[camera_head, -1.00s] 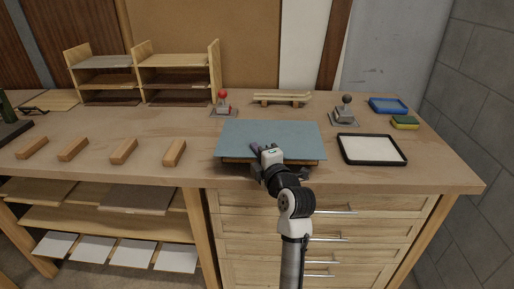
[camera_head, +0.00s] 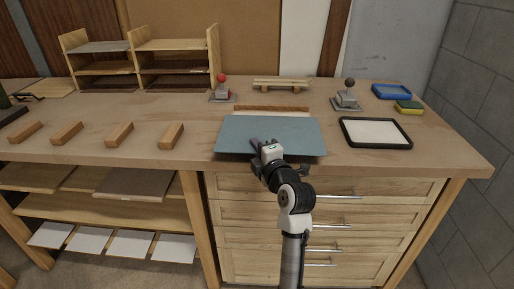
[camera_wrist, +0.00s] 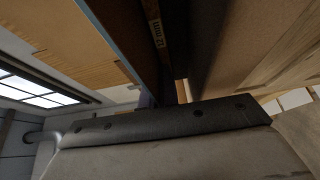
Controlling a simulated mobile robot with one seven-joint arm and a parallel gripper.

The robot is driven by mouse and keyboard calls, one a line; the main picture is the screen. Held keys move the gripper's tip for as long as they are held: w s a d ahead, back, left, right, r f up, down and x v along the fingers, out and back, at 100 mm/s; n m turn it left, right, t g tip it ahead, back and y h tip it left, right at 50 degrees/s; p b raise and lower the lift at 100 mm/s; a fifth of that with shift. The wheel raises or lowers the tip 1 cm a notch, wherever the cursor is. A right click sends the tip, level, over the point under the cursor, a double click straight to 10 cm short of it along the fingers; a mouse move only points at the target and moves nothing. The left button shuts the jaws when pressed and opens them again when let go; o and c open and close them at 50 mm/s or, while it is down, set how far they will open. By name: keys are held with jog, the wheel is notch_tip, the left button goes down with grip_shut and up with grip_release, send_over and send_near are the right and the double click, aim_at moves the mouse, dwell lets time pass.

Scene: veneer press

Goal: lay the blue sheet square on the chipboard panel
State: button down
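The blue sheet (camera_head: 270,133) lies roughly level over the front middle of the bench. The brown chipboard panel (camera_head: 271,108) shows only as a strip behind the sheet's back edge; the rest is hidden beneath. The sheet sits forward of the panel, and I cannot tell whether they touch. My gripper (camera_head: 257,147) is at the sheet's front edge, with one finger over its top, and appears shut on it. In the wrist view the sheet shows as a thin blue edge (camera_wrist: 108,35), beside the panel's labelled edge (camera_wrist: 156,32).
A black-rimmed white tray (camera_head: 408,146) stands to the right. A red-knobbed clamp (camera_head: 222,92) and a black-knobbed clamp (camera_head: 347,99) stand behind the sheet at either side. Several wooden blocks (camera_head: 118,134) lie on the left. A wooden rack (camera_head: 283,84) is at the back.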

jog(key=c, duration=1.6)
grip_release()
jog(key=b+v, duration=0.3)
jog(key=v, duration=1.1)
jog(key=shift+b, duration=0.4)
jog(key=shift+w+a, duration=0.1)
